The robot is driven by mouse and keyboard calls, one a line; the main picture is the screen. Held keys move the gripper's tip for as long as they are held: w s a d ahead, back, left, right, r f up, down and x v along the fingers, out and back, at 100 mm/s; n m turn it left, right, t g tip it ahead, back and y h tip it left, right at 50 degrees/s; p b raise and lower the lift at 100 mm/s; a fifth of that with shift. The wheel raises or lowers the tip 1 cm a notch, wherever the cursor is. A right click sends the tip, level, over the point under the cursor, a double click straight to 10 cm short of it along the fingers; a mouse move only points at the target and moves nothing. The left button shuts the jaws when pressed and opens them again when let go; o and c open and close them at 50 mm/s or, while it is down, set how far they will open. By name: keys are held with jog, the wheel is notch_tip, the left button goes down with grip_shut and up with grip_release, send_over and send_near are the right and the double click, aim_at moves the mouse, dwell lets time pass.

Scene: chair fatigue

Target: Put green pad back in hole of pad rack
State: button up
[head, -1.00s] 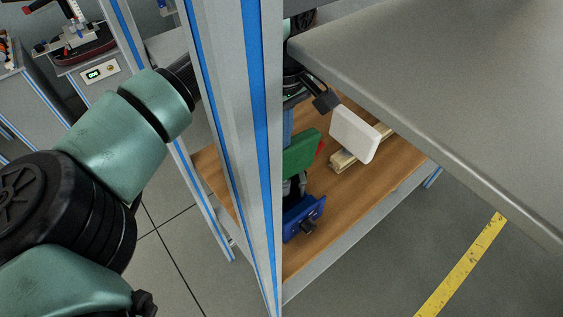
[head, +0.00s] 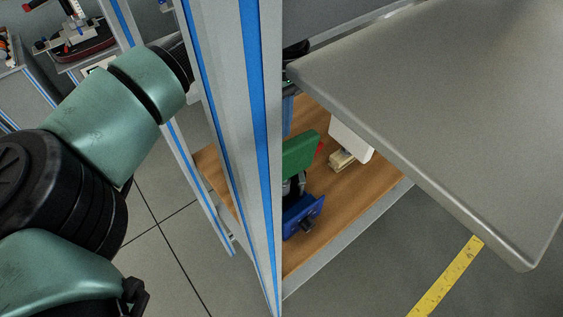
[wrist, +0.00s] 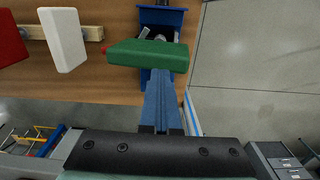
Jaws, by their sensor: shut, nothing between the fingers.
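In the wrist view the green pad (wrist: 148,54) lies across the front of the blue fixture (wrist: 160,18); I cannot tell whether the two touch. My gripper (wrist: 162,75) is shut and empty, its blue-grey fingers pointing at the pad's near edge. The pad rack, a wooden rail (wrist: 93,33), carries a white pad (wrist: 63,38) and a red pad (wrist: 10,40). Its free hole cannot be made out.
A large grey panel (head: 430,120) overhangs the shelf (head: 345,200) at the right. An upright post with blue strips (head: 235,130) stands between my arm and the shelf. Open floor with a yellow strip (head: 447,277) lies at the front right.

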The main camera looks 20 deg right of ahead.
jog(key=o, duration=0.5)
notch_tip(320, 180, up, 13)
jog(key=b, duration=0.3)
jog(key=shift+a, duration=0.1)
